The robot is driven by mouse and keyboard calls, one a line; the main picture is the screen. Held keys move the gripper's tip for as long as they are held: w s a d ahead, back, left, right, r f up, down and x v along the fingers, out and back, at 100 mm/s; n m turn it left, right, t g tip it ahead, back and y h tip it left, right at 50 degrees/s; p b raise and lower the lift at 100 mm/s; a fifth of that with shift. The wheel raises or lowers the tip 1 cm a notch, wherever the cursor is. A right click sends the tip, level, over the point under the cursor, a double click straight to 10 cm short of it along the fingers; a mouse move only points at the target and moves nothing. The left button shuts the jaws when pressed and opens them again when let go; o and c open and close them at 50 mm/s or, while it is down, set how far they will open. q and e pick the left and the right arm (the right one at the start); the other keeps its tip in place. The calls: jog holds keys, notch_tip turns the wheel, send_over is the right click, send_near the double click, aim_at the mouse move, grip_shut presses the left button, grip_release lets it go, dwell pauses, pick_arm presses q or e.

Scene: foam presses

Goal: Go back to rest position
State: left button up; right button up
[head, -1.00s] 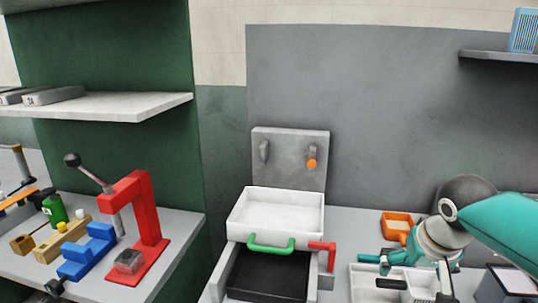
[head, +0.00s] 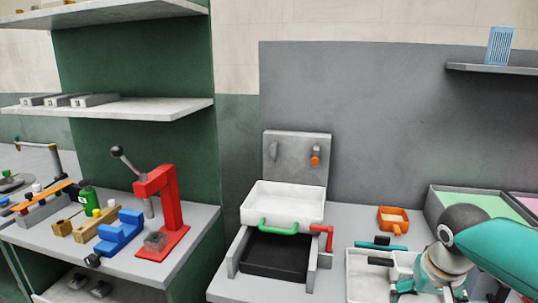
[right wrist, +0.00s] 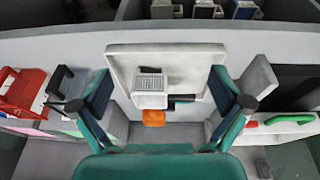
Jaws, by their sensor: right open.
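My right gripper (head: 388,267) is at the lower right of the head view, at the end of my teal arm. Its fingers are spread around, and apart from, the dark handle of a white box (head: 403,270) in a white tray (head: 355,284). In the right wrist view its fingers (right wrist: 162,88) stand wide apart. Between them show the tray (right wrist: 190,65), the box (right wrist: 150,92) with a slotted top, and an orange bin (right wrist: 153,118). Nothing is gripped. My left gripper is in neither view.
A red lever press (head: 170,205) and blue block (head: 121,234) are on the left bench. The orange bin (head: 393,220) sits behind my gripper. Shelves hang above.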

jog(key=s+a+f+g+y+p, duration=0.1)
jog(key=s+a+f+g, duration=0.2)
jog(key=f, duration=0.7)
jog(key=s+a+f+g+p, duration=0.1)
jog(key=s+a+f+g, duration=0.15)
jog(key=f, duration=0.75)
jog(key=s+a+f+y+p, duration=0.1)
jog(key=s+a+f+y, duration=0.1)
jog(key=s+a+f, duration=0.55)
jog(key=s+a+f+y, duration=0.3)
jog(key=s+a+f, duration=0.2)
jog(key=s+f, duration=0.45)
jog(key=shift+w+d+f+n+t+h, duration=0.15)
jog(key=shift+w+d+t+h, duration=0.1)
jog(key=shift+w+t, duration=0.65)
jog(key=shift+w+d+r+n+t+h, duration=0.1)
jog(key=shift+w+d+n+t+h, duration=0.1)
jog(key=shift+w+t, duration=0.6)
jog(key=shift+w+g, duration=0.25)
